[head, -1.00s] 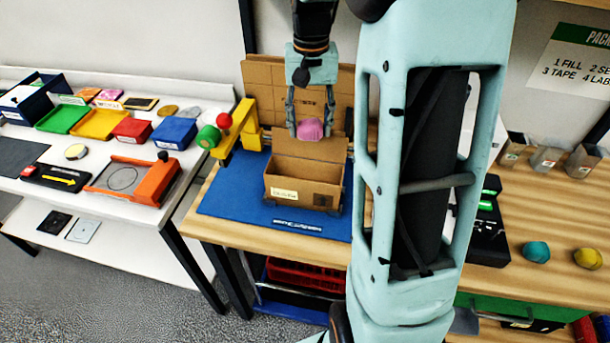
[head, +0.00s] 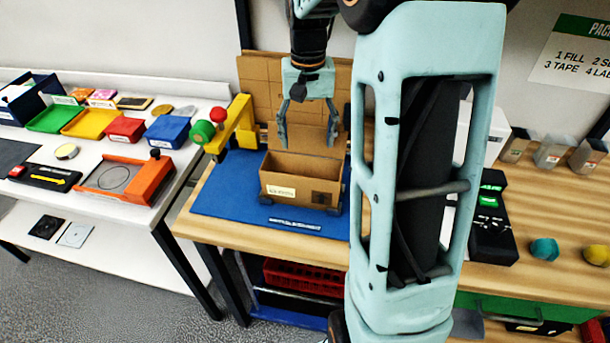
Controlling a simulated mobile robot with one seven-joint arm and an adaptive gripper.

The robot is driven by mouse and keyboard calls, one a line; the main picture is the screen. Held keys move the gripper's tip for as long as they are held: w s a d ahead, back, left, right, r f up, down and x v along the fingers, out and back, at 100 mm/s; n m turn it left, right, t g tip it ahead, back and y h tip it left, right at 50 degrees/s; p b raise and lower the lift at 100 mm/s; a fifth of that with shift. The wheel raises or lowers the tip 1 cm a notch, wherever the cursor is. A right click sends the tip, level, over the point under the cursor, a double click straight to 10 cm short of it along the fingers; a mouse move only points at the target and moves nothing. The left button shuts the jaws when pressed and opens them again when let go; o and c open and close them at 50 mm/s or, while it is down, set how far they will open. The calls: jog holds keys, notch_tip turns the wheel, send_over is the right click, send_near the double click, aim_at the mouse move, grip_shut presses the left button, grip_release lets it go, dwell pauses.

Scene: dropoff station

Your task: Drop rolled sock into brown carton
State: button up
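The brown carton (head: 289,188) stands open on a blue mat on the wooden bench, its back flap raised behind it. My gripper (head: 306,139) hangs above the back part of the carton. Its two fingers are spread wide with nothing between them. The pink rolled sock does not show in this view now. The carton's floor is hidden behind its front wall, so I cannot see what lies inside.
A yellow tape dispenser (head: 236,126) stands left of the carton. Flat cardboard (head: 258,75) leans behind. A teal ball (head: 544,249) and a yellow ball (head: 597,254) lie at the right. Coloured trays fill the white table (head: 30,146) at left.

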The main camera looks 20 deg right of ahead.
notch_tip(320, 180, up, 12)
dwell(0.7)
